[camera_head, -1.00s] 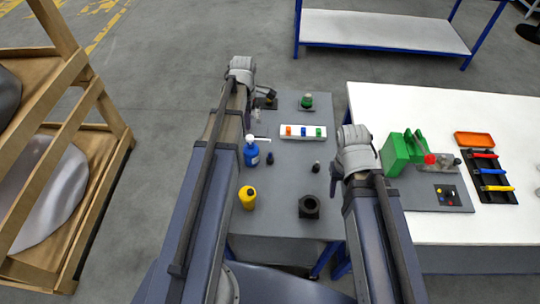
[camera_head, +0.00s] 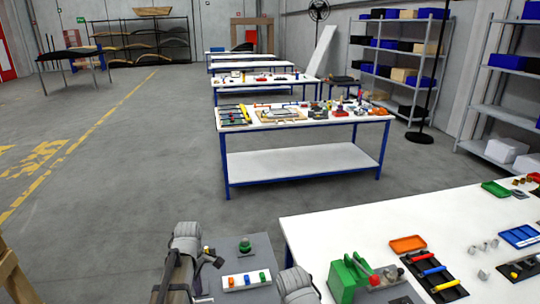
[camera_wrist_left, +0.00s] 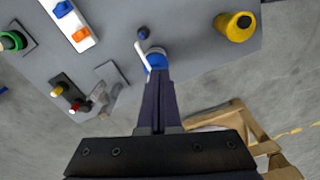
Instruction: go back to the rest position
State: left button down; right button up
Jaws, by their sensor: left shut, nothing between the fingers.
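My left gripper (camera_wrist_left: 160,76) shows in the left wrist view with its dark fingers together and nothing between them. It is above the grey table (camera_wrist_left: 200,75). A blue bottle with a white spout (camera_wrist_left: 156,60) shows just beyond the fingertips; the gap is unclear. In the head view my left wrist (camera_head: 186,245) is at the grey table's left side, and its fingers are not clear. My right wrist (camera_head: 297,285) is at the bottom edge, with its jaws out of sight.
A white tray with coloured blocks (camera_head: 246,280) and a green round part (camera_head: 245,246) are on the grey table. A yellow bottle (camera_wrist_left: 237,26) is near its edge. A white table (camera_head: 350,228) with a green device (camera_head: 347,277) stands right. A wooden rack (camera_wrist_left: 235,125) is close by.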

pick_arm(q)
jog(key=s+d+f+m+b, duration=0.2)
jog(key=s+d+m, duration=0.5)
jog(key=d+m, duration=0.2)
jog(key=s+d+f+m+y+b, duration=0.1)
jog(key=s+d+f+m+b, duration=0.1)
jog(key=s+d+m, duration=0.5)
jog(key=d+f+m, duration=0.1)
jog(key=d+m, duration=0.1)
jog(key=m, duration=0.2)
jog(key=shift+s+m, duration=0.35)
jog(key=shift+m, duration=0.05)
